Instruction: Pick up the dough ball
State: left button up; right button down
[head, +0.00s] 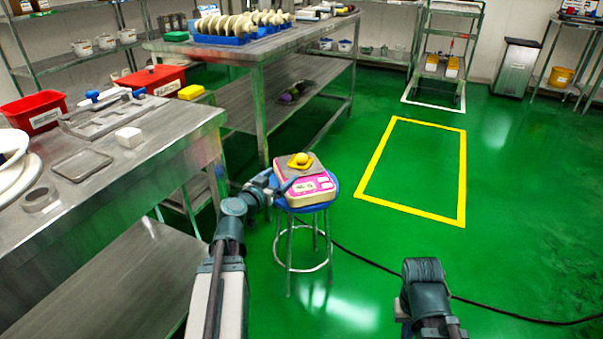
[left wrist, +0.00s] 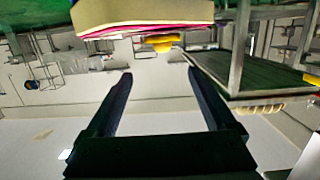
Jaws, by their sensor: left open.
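The dough ball (head: 299,160) is a small yellow lump on the grey plate of a pink and cream scale (head: 311,189). The scale sits on a round blue stool (head: 307,208). My left gripper (head: 284,187) is beside the scale's left side. In the left wrist view, which is upside down, my left gripper (left wrist: 157,76) has its two dark fingers apart with nothing between them. The dough ball (left wrist: 161,43) shows past the fingertips, partly hidden by the scale (left wrist: 150,14). My right arm shows at the lower right, but its gripper is not seen.
A steel table (head: 150,150) with a small tray (head: 82,164) and a white block (head: 129,137) stands at the left. A longer bench (head: 262,56) carries blue trays of pale rounds. A black cable crosses the green floor. The yellow floor outline (head: 462,180) is empty.

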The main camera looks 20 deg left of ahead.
pick_arm(q)
jog(key=b, duration=0.1)
send_near(299, 160)
jog(key=w, duration=0.4)
jog(key=shift+w+f, duration=0.25)
jog(key=w, duration=0.2)
jog(key=w+f+b, duration=0.1)
jog(key=w, duration=0.2)
jog(key=shift+w+d, duration=0.1)
jog(key=shift+d, duration=0.1)
grip_shut()
